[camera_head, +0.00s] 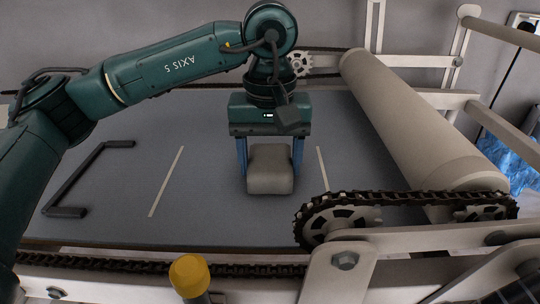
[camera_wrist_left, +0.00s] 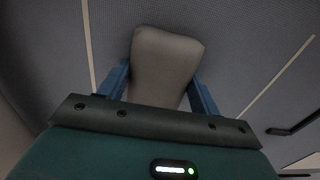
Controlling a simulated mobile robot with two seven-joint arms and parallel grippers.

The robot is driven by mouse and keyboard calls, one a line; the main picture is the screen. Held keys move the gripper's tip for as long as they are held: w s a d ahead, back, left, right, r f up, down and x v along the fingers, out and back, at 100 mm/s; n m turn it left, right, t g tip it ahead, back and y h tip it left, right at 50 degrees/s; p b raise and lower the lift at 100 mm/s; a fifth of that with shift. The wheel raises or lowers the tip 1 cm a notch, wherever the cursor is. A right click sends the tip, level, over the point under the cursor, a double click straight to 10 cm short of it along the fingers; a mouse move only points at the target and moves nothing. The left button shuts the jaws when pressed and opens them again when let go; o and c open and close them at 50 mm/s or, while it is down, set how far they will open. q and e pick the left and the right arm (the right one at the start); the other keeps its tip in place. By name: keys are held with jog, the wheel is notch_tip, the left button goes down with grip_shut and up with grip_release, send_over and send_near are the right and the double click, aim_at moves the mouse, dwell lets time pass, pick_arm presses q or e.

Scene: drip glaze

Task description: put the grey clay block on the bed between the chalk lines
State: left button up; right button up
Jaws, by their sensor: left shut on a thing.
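The grey clay block (camera_head: 270,172) is a pale, rounded lump between the blue fingers of my left gripper (camera_head: 270,165), which is shut on it. The block is over the dark grey bed (camera_head: 120,205), between the left chalk line (camera_head: 166,180) and the right chalk line (camera_head: 322,170), closer to the right one. I cannot tell whether it touches the bed. In the left wrist view the block (camera_wrist_left: 163,68) sits between both fingers, with a chalk line (camera_wrist_left: 88,45) on the left and another (camera_wrist_left: 275,78) on the right. My right gripper is not in view.
A large beige roller (camera_head: 415,110) lies to the right of the bed, with a chain and sprocket (camera_head: 345,215) at the front right. A black bracket (camera_head: 75,180) lies on the bed's left part. A yellow-topped knob (camera_head: 189,273) stands at the front edge.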

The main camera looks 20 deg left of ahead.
aim_at(270, 166)
pick_arm(q)
jog(key=shift+f+b, duration=0.2)
jog(key=shift+b, duration=0.1)
jog(key=o, duration=1.3)
jog(key=shift+r, duration=0.1)
notch_tip(270, 166, up, 12)
jog(key=shift+r+p, duration=0.15)
jog(key=shift+p, duration=0.15)
